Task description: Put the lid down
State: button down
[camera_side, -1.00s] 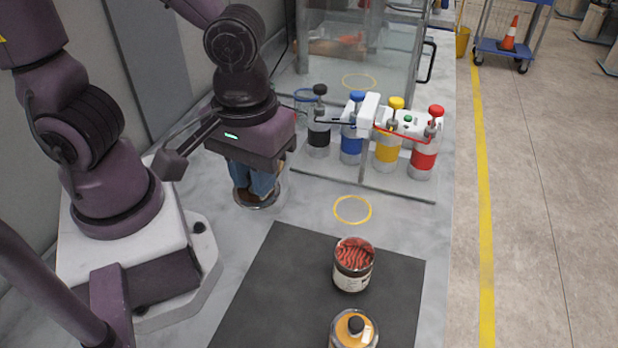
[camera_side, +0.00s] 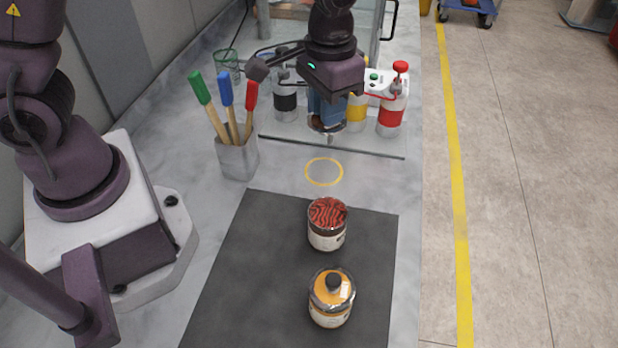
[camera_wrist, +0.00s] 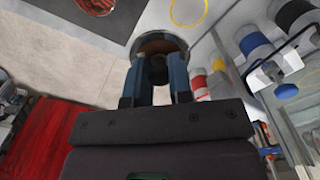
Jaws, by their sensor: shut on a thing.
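My gripper (camera_side: 327,117) is shut on a round metal-rimmed lid (camera_side: 327,127), held up in the air in front of the row of bottles. In the wrist view the lid (camera_wrist: 162,45) sits between the two blue fingers, gripped by its dark knob. A yellow ring (camera_side: 324,171) marks the bare counter just nearer than the lid. An open can with red wavy content (camera_side: 327,224) stands on the dark mat (camera_side: 240,290). A second can with an orange lid and black knob (camera_side: 332,297) stands nearer.
A grey holder (camera_side: 237,158) with green, blue and red-handled tools stands left of the ring. Bottles with red (camera_side: 391,112), yellow and dark bands stand behind my gripper. The counter around the ring is clear.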

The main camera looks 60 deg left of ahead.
jog(key=s+d+f, duration=0.4)
jog(key=s+d, duration=0.2)
jog(key=d, duration=0.1)
jog(key=n, duration=0.9)
send_near(287, 262)
jog(key=shift+f, duration=3.3)
jog(key=c, duration=1)
grip_release()
jog(key=shift+f, duration=0.1)
jog(key=shift+c, duration=0.2)
notch_tip(287, 262, up, 12)
jog(key=shift+r, duration=0.2)
